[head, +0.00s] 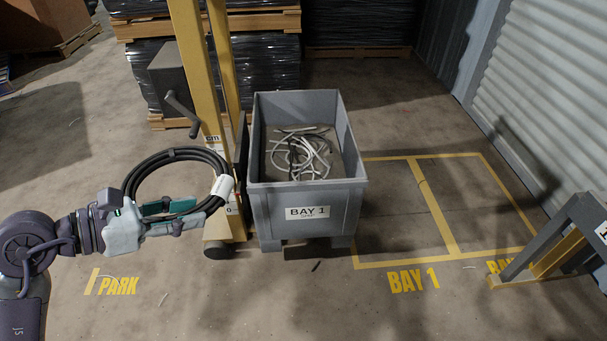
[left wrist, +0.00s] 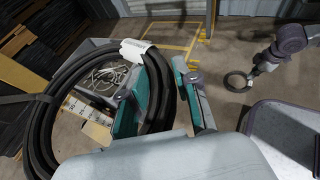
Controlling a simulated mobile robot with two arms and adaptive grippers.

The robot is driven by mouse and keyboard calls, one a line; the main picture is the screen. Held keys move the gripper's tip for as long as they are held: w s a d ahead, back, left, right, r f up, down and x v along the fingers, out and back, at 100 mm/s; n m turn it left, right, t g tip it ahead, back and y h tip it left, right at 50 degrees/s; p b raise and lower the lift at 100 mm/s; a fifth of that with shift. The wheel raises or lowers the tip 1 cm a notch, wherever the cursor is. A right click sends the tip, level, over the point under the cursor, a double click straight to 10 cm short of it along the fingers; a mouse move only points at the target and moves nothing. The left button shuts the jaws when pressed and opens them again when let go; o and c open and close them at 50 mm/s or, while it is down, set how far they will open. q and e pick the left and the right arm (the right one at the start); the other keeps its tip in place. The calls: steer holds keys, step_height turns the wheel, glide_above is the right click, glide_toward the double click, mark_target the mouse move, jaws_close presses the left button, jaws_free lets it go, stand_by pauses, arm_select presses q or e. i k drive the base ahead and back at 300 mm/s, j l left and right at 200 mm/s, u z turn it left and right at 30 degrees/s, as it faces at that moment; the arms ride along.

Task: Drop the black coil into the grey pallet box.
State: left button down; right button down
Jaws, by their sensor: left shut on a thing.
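The black coil (head: 150,163), a ring of thick cable with a white tag, is held in my left gripper (head: 188,210). The jaws are shut on its lower right part. In the left wrist view the coil (left wrist: 40,120) fills the left side, beside and between the teal-padded fingers (left wrist: 165,95). The grey pallet box (head: 312,212), labelled BAY 1, stands open to the right of the coil in the head view. Pale and dark cable scraps (head: 300,150) lie inside it. The coil is outside the box's rim in the head view.
A yellow mast (head: 190,60) with a crank stands behind the coil, left of the box. Yellow-marked floor to the right is clear. A grey and yellow stand (head: 545,245) is at right. In the left wrist view, an arm (left wrist: 285,42) is near a dark ring (left wrist: 238,90).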

mark_target(304, 176)
steer(key=z, duration=0.45)
steer(key=i+j+z, duration=0.2)
steer(key=z, duration=0.15)
steer(key=i+j+z, duration=0.15)
steer(key=j+z, duration=0.2)
steer(key=i+j+z, duration=0.15)
steer(key=j+z, duration=0.2)
steer(key=i+j, duration=0.1)
steer(key=j, duration=0.3)
